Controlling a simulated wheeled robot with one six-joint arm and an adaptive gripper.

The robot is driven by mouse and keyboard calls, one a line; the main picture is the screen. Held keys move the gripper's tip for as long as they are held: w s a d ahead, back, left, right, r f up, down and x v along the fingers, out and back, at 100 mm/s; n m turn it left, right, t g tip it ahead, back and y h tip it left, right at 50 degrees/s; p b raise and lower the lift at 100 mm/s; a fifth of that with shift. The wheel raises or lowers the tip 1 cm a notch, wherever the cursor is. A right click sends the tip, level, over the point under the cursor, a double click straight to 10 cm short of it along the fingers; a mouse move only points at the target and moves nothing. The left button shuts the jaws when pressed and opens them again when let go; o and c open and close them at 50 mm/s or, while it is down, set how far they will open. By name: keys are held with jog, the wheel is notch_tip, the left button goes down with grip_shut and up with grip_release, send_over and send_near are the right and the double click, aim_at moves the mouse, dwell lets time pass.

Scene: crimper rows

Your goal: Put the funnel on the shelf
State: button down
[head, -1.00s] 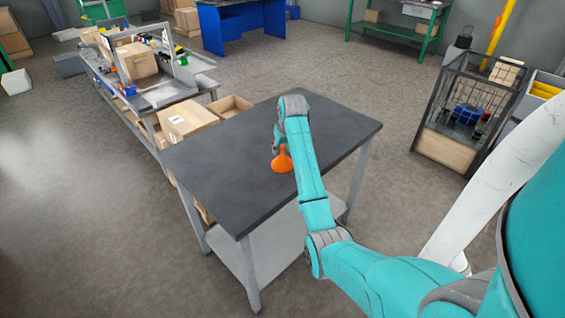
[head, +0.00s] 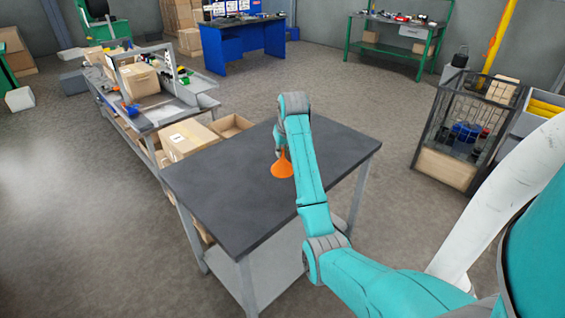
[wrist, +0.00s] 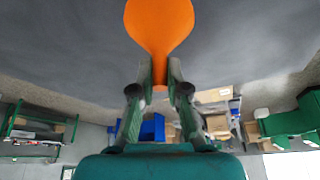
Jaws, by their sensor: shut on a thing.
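The orange funnel (head: 283,168) is at my gripper (head: 281,150), over the dark tabletop, with its wide mouth down. In the wrist view the funnel (wrist: 160,25) extends beyond the fingertips. The two fingers of my gripper (wrist: 160,75) are shut on its narrow stem. I cannot tell how high the funnel's rim is above the tabletop. The table (head: 215,185) has a pale lower shelf (head: 270,262) under its top, partly hidden by the tabletop and my arm.
Cardboard boxes (head: 187,139) stand behind the table's left side. A workbench (head: 160,117) with parts is farther left. A wire cage cart (head: 445,160) stands to the right. A green-framed bench (head: 395,35) is at the back. Much of the tabletop and the left floor is clear.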

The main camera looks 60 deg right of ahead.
jog(key=shift+r, duration=1.45)
jog(key=w+a+f+n+y, duration=0.1)
jog(key=w+a+f+n, duration=0.2)
jog(key=w+a, duration=0.45)
jog(key=w+a+f+n+y, duration=0.1)
jog(key=w+a+f+n, duration=0.3)
jog(key=a, duration=0.6)
jog(key=w+a+f+n+y, duration=0.1)
jog(key=w+a, duration=0.2)
jog(key=a, duration=0.7)
jog(key=w+a+f+n, duration=0.1)
jog(key=w+a+f, duration=0.15)
jog(key=a, duration=0.65)
jog(key=s+a+f, duration=0.7)
jog(key=s+f, duration=0.2)
jog(key=f, duration=0.3)
jog(key=s+a+f+m+t, duration=0.1)
jog(key=s+a+f, duration=0.5)
jog(key=s+f, duration=0.4)
notch_tip(320, 180, down, 2)
jog(key=shift+a+f, duration=0.1)
jog(key=shift+a, duration=0.3)
jog(key=shift+s+f, duration=0.1)
jog(key=shift+s, duration=0.05)
